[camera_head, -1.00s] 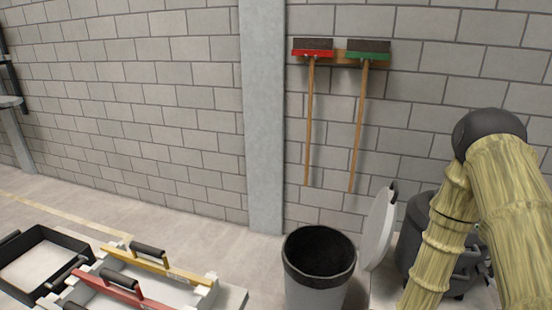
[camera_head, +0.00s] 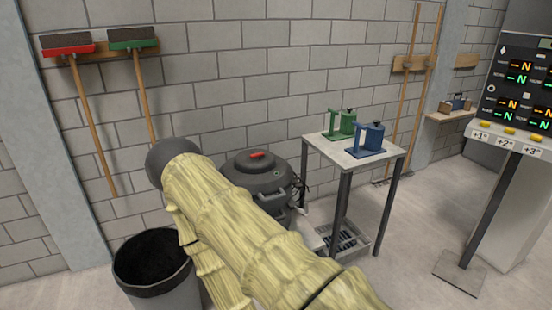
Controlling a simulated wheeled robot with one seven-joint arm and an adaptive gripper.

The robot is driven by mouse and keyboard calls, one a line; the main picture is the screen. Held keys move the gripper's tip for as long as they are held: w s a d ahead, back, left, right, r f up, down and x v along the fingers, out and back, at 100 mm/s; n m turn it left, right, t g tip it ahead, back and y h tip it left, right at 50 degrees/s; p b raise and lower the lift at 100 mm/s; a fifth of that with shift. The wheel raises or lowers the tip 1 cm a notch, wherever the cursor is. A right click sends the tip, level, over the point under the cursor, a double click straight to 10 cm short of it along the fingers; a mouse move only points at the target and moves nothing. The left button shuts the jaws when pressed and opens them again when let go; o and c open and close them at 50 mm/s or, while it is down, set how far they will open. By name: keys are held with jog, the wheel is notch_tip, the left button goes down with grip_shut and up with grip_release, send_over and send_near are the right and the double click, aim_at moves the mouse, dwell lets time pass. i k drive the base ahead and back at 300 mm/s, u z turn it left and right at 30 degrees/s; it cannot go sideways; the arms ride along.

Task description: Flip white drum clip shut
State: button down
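No white drum or white clip can be made out in the head view. A dark grey lidded drum (camera_head: 258,172) with a red piece (camera_head: 257,155) on its lid stands against the wall, behind my arm. A latch-like fitting (camera_head: 291,197) shows on its right side, too small to tell open or shut. My arm, in a yellowish ribbed sleeve, crosses the lower middle and hides the drum's lower left part and the floor beside it. My gripper is not in view.
A grey bin with a black liner (camera_head: 153,262) stands left of my arm. A small table (camera_head: 377,158) right of the drum holds a green device (camera_head: 341,124) and a blue device (camera_head: 371,139). A control panel (camera_head: 521,80) stands far right.

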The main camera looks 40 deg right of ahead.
aim_at(305, 212)
jog(key=z, duration=1.35)
jog(key=i, duration=0.35)
jog(key=z, duration=0.3)
